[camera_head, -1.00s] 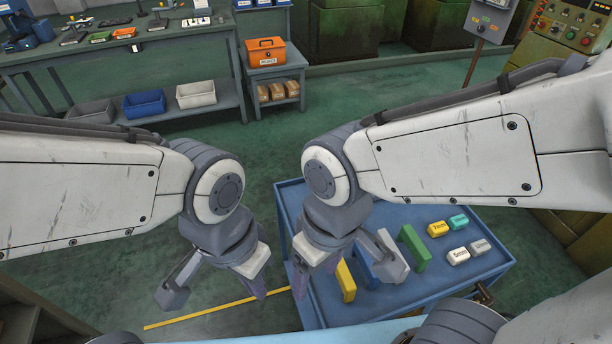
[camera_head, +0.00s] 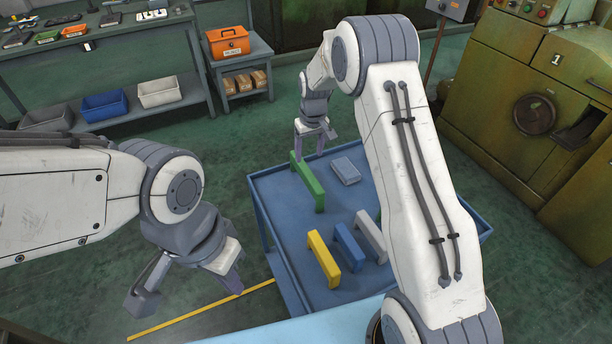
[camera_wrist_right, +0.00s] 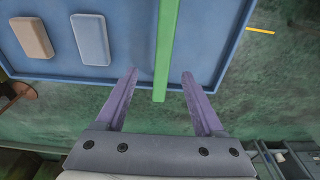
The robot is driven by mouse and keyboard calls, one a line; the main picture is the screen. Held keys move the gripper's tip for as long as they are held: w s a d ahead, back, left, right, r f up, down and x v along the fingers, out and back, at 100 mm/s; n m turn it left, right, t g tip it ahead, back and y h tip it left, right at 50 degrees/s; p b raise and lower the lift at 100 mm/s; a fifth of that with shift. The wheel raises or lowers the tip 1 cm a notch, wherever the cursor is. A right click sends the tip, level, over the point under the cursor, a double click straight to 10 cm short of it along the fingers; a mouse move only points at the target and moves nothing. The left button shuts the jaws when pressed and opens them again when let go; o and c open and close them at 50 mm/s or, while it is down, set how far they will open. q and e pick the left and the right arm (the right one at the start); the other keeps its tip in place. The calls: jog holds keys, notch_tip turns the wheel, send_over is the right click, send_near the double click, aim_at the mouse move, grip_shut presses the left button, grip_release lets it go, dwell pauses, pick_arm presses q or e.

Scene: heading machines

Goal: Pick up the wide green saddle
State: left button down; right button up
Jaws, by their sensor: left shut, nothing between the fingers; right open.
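The wide green saddle (camera_head: 310,188) is a long green bar with legs, standing near the far left edge of the blue cart top. My right gripper (camera_head: 313,143) is open, at the far end of this saddle. In the right wrist view the saddle (camera_wrist_right: 166,45) runs lengthwise between the two spread purple fingers (camera_wrist_right: 160,76), with a gap on each side. Whether the fingers reach down beside it is not clear. My left gripper (camera_head: 236,282) is shut and empty, left of the cart over the floor.
On the blue cart (camera_head: 285,270) stand a yellow saddle (camera_head: 323,260), a blue saddle (camera_head: 350,247) and a grey saddle (camera_head: 371,236). A grey block (camera_head: 345,171) lies right of the green saddle. My right arm hides the cart's right part. A green machine (camera_head: 545,110) stands behind right.

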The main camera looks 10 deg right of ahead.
aim_at(306, 170)
notch_tip(306, 170, down, 3)
jog(key=shift+w+a+f, duration=0.1)
jog(key=shift+w+f, duration=0.05)
jog(key=f, duration=0.1)
jog(key=f+p, duration=0.1)
jog(key=f, duration=0.1)
jog(key=f+p, duration=0.1)
jog(key=shift+w+a+f, duration=0.2)
jog(key=shift+w+f, duration=0.05)
jog(key=shift+f, duration=0.45)
grip_shut()
